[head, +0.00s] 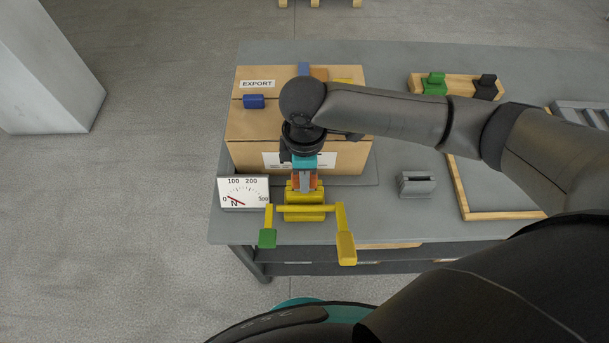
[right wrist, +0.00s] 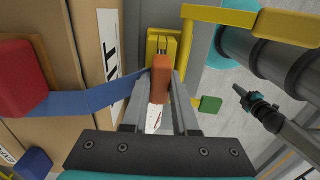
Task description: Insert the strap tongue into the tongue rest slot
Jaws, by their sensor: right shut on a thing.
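My right gripper (head: 306,188) is shut on the orange strap tongue (right wrist: 160,66), which sits between its fingers in the right wrist view. A blue strap (right wrist: 98,100) runs from the tongue's left side towards a red block. The tongue's front end is close to the slotted face of a yellow device (head: 304,213), which also shows in the right wrist view (right wrist: 163,42). I cannot tell whether they touch. A grey slotted block (head: 417,186) stands apart on the table to the right. What looks like my left gripper (right wrist: 241,92) is small in the right wrist view, its jaws unclear.
An EXPORT carton (head: 245,128) stands behind the gripper. A dial gauge (head: 243,191) is left of the yellow device. A wooden rack with green and black pieces (head: 458,85) and a wood-edged tray (head: 458,190) are at right. The yellow device's arms reach past the table's front edge.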

